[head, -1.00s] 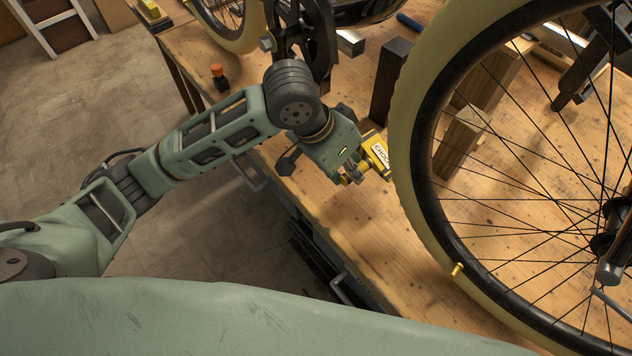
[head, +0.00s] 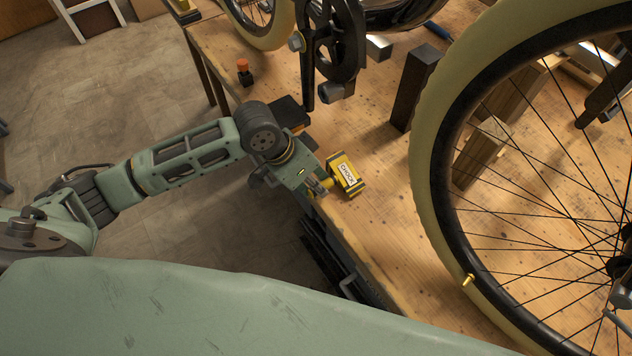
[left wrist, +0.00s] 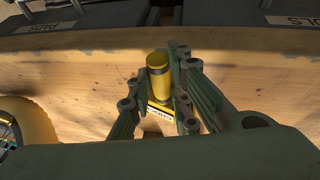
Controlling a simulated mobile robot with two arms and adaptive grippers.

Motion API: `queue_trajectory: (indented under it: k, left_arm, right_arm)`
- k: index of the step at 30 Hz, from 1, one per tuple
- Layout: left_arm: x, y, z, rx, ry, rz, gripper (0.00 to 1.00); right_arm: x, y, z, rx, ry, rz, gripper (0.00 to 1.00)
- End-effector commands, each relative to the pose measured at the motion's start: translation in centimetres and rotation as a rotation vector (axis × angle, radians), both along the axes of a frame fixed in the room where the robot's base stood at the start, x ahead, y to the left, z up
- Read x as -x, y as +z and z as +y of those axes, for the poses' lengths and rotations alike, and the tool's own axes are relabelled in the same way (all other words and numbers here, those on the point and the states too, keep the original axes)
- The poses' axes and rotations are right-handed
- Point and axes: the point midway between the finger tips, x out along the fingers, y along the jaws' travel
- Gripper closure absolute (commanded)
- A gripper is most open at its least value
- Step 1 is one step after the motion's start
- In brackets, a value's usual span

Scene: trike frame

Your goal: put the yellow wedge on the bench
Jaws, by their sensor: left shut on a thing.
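The yellow wedge (head: 345,174) has a white label with dark lettering and a yellow round handle. In the head view it is at the bench's near left edge, left of the big wheel. My left gripper (head: 322,187) is shut on the wedge's handle. In the left wrist view the wedge (left wrist: 158,70) shows between the fingers of my left gripper (left wrist: 160,95), with wood behind it. The bench (head: 375,235) has a bare wooden top here. I cannot tell whether the wedge touches it. My right gripper is not in view.
A large wheel with a cream tyre (head: 428,190) stands on the right. A dark block (head: 414,85) stands behind the wedge. A crank with a pedal (head: 336,92) hangs near my left arm. A small orange-topped bottle (head: 244,72) is near the bench's far left edge.

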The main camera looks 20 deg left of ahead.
Motion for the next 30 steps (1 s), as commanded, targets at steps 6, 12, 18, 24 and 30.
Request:
queue_trajectory:
  k: [6,12,18,24,30]
  left_arm:
    - [0.0,0.0,-0.1,0.000,-0.001,-0.001,1.00]
    - [0.0,-0.6,-0.1,0.001,-0.001,0.000,1.00]
    - [0.0,-1.1,-0.1,0.000,-0.002,-0.002,1.00]
    - [0.0,-1.2,-0.1,0.000,-0.001,0.001,0.72]
    - [0.1,-1.3,0.0,-0.001,-0.002,0.002,0.63]
  right_arm:
    - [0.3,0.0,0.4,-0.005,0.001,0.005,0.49]
    - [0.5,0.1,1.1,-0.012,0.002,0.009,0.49]
    - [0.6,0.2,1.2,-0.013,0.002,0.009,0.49]
    - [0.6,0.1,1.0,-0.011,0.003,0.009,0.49]
    - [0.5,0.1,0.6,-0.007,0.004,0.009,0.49]
